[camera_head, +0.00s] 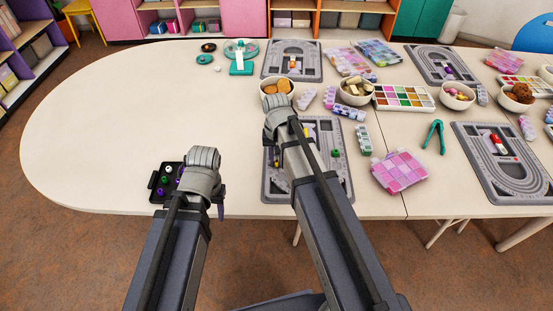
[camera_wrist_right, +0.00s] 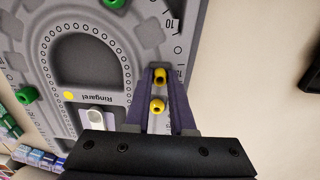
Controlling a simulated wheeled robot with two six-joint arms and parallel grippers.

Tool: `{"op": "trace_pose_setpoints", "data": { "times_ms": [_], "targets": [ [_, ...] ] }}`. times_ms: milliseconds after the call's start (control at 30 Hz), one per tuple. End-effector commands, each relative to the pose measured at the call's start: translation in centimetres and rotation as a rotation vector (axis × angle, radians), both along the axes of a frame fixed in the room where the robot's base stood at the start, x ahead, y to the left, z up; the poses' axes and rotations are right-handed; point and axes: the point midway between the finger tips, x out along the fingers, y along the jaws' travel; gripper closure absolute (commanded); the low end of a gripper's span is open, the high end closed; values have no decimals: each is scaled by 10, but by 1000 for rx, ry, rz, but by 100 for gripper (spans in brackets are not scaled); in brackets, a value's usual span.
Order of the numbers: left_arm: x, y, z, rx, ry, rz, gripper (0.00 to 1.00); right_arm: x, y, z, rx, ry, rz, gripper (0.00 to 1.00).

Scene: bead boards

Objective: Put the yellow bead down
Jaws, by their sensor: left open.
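A grey bead board (camera_head: 344,190) lies in front of me; in the right wrist view it shows its printed grooves (camera_wrist_right: 88,62). My right gripper (camera_wrist_right: 159,78) is low over the board's side channel. Its purple fingertips are close together on either side of a yellow bead (camera_wrist_right: 160,75). A second yellow bead (camera_wrist_right: 157,106) shows between the fingers, closer to the palm; I cannot tell its height. In the head view my right gripper (camera_head: 277,166) is over the board's left side. My left gripper (camera_head: 218,203) is open beside a small black bead tray (camera_head: 154,181), partly covering it.
Green beads (camera_wrist_right: 27,95) sit on the board, as does a flat yellow spot (camera_wrist_right: 68,95). A bowl of biscuits (camera_head: 277,96), a pink bead box (camera_head: 400,172) and green pliers (camera_head: 433,133) stand around.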

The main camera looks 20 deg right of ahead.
Motion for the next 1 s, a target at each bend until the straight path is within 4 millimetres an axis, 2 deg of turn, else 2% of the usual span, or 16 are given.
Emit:
{"op": "trace_pose_setpoints", "data": {
  "times_ms": [33,200,467,667,1000],
  "targets": [
    [0,0,0,0,0,0,50,0,0,0,0,0,0,71],
    [0,0,0,0,0,0,50,0,0,0,0,0,0,54],
    [0,0,1,0,0,0,50,0,0,1,0,0,0,54],
    [0,0,10,0,0,0,50,0,0,10,0,0,0,54],
    [0,0,52,0,0,1,50,0,0,51,0,0,0,54]
  ]
}}
